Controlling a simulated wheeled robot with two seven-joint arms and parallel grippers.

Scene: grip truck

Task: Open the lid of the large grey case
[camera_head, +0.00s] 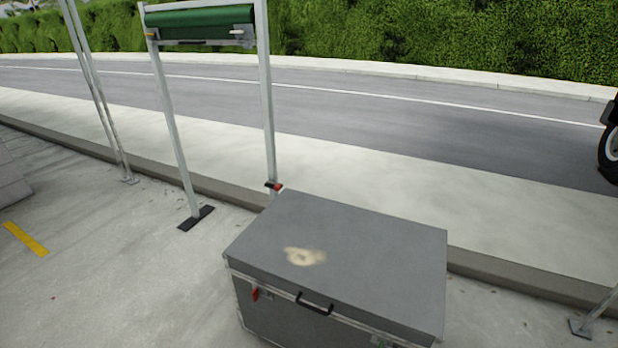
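The large grey case (350,250) stands on the concrete in the lower middle of the head view. Its lid (370,235) is closed and has a pale worn patch (305,256) on top. A dark handle (315,303) is on the front side. A red latch (255,294) is on the front at the left. A small green part (378,342) shows low on the front at the right, partly cut off. The case's bottom is outside the frame. Neither of my grippers is in view.
A metal frame with a green roll (200,22) stands behind the case to the left, on a black foot (196,218). A kerb (520,278) runs behind the case. A metal post foot (580,328) is at the right. The concrete left of the case is clear.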

